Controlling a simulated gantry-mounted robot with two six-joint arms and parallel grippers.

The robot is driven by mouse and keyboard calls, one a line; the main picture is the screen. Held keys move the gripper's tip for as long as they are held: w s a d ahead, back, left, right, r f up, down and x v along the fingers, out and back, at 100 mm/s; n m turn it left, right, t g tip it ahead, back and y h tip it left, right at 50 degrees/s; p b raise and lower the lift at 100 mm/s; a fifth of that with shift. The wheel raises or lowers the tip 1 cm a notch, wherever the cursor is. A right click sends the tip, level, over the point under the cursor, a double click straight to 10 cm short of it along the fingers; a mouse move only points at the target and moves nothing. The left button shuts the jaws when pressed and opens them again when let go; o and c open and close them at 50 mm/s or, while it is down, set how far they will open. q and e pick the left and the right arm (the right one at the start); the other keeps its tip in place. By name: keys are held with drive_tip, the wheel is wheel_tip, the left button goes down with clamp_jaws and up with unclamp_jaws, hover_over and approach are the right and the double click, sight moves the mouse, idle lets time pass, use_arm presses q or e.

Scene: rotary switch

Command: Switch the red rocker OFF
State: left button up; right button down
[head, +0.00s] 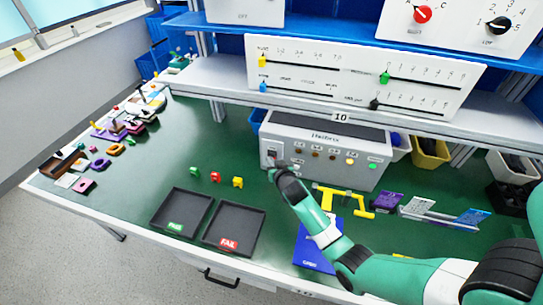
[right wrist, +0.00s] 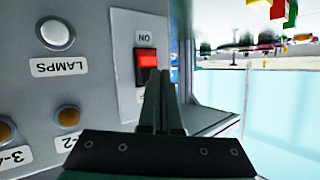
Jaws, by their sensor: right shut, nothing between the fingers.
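The red rocker (right wrist: 146,58) sits in a dark frame on a pale plate with an upside-down ON label, in the right wrist view. Its upper part looks brighter red than its lower part. In the head view, the switch (head: 272,153) is small and dark at the left end of the grey panel box (head: 325,150). My right gripper (head: 273,171) is shut and empty just in front of it. In the wrist view its fingertips (right wrist: 166,74) overlap the lower right edge of the rocker; I cannot tell whether they touch. The left gripper is not in view.
The box's front also carries a white lamp button (right wrist: 56,34) and several small knobs. A yellow tool (head: 345,199) lies right of my arm. Two black trays (head: 181,211) and small coloured parts stand left.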

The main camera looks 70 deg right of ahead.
drive_tip(key=shift+d, duration=0.2)
drive_tip(key=shift+a, duration=0.1)
idle(0.4)
drive_tip(key=shift+a+f, duration=0.1)
drive_tip(key=shift+a, duration=0.6)
drive_tip(key=a, duration=0.3)
drive_tip(key=s+a, duration=0.1)
drive_tip(key=a, duration=0.1)
drive_tip(key=shift+f, duration=0.35)
drive_tip(key=shift+w+d, duration=0.1)
